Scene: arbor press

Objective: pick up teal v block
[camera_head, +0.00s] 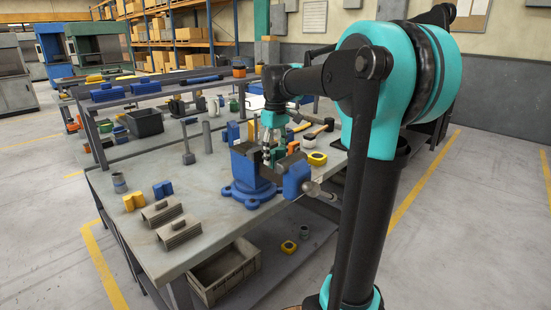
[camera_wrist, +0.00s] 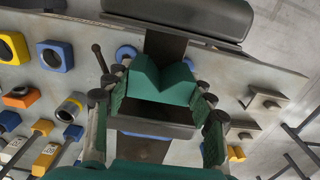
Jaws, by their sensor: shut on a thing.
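The teal V block (camera_wrist: 172,84) shows in the wrist view as a dark green block with a V notch in its upper edge. My gripper (camera_wrist: 158,100) has one finger on each side of it and is shut on it. In the head view my gripper (camera_head: 270,146) points down over the blue vise (camera_head: 244,186), near its dark jaws. I cannot clearly make out the block in the head view. Whether the block touches the vise cannot be told.
The grey workbench (camera_head: 118,227) holds a blue V block (camera_head: 162,189), a yellow V block (camera_head: 133,202) and grey ribbed blocks (camera_head: 178,233) at the front left. A yellow ring (camera_head: 317,158) lies right of the vise. A crate (camera_head: 225,272) stands on the lower shelf.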

